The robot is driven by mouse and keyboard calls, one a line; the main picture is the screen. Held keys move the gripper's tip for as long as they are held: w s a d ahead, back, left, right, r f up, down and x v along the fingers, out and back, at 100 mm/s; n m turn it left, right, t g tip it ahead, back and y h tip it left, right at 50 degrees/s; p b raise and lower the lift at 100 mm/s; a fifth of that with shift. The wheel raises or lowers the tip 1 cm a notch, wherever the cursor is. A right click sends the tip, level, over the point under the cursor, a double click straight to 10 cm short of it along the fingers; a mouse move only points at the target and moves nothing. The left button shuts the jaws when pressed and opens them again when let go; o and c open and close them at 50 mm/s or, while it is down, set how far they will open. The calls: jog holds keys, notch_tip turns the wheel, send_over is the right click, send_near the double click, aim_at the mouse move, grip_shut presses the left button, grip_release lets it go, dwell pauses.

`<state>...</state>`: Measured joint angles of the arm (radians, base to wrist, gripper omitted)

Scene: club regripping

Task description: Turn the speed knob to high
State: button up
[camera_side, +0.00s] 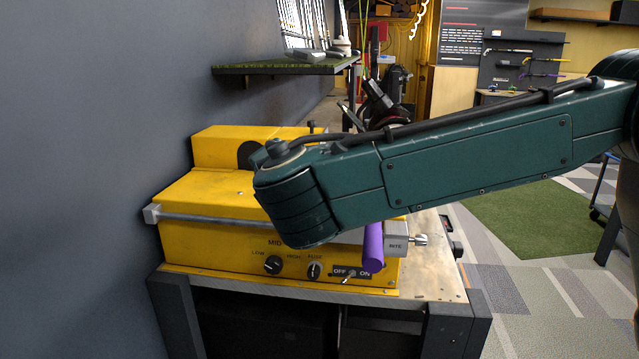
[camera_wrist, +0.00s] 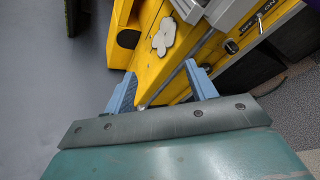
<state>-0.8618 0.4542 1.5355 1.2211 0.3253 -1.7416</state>
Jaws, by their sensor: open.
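The speed knob (camera_side: 272,265) is a small black dial on the front of the yellow machine (camera_side: 190,215), with LOW, MID and HIGH lettered around it. Its pointer is too small to read surely. My gripper (camera_wrist: 161,74) shows in the wrist view as two blue-grey fingers, spread apart and empty above the yellow machine (camera_wrist: 148,50). In the side view the fingers cannot be seen; my green arm reaches in from the right over the machine.
A second black knob (camera_side: 314,270) and an OFF/ON toggle (camera_side: 349,276) sit right of the speed knob. A purple cylinder (camera_side: 373,248) hangs beside a metal block (camera_side: 397,244) at the machine's right end. A metal rod (camera_side: 205,219) runs along the front. A grey wall (camera_side: 80,180) stands left.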

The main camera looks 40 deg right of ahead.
jog(key=a+f+n+t, duration=0.1)
jog(key=a+n, duration=0.1)
jog(key=a, duration=0.2)
send_near(273, 268)
jog(key=s+a, duration=0.3)
jog(key=shift+s+d+r+n+h, duration=0.2)
jog(key=shift+r+n+h, duration=0.15)
jog(key=shift+h, duration=0.25)
jog(key=x, duration=1.3)
jog(key=shift+w+d+f, duration=0.1)
jog(key=shift+w, duration=0.3)
jog(key=shift+c, duration=0.3)
jog(key=c, duration=0.9)
